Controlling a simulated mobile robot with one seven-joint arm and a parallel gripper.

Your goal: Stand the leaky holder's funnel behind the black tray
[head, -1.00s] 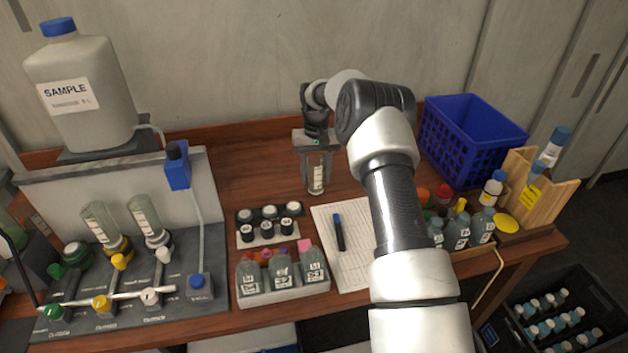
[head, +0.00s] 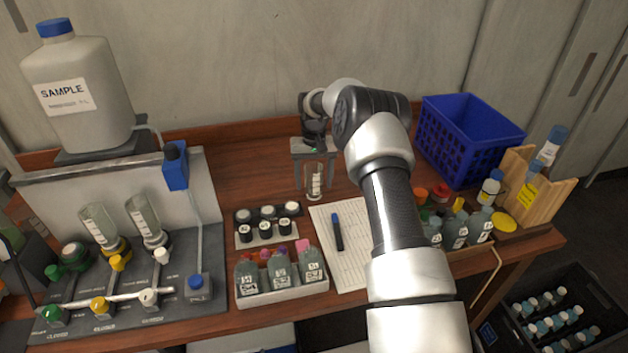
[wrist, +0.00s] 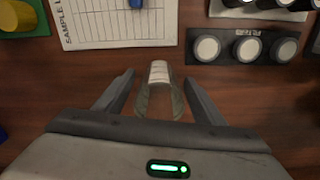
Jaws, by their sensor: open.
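A clear funnel with white markings (head: 315,184) appears to stand upright on the wooden bench, back and right of the black tray (head: 243,216). My gripper (head: 315,172) is around it from behind, pointing down. In the wrist view, the funnel (wrist: 158,100) is between the open fingers of my gripper (wrist: 159,79), with a gap on each side. The black tray (wrist: 219,48) holds white-lidded pots. On the manifold at left, two funnels sit on holders; the leftmost green holder (head: 75,257) has none. I cannot read which holder is marked leaky.
A log sheet with a blue-capped pen (head: 337,232) lies right of the tray. A bottle rack (head: 283,288) is in front. A blue crate (head: 468,138) and several bottles stand at right. Bench left of the funnel, behind the tray, is clear.

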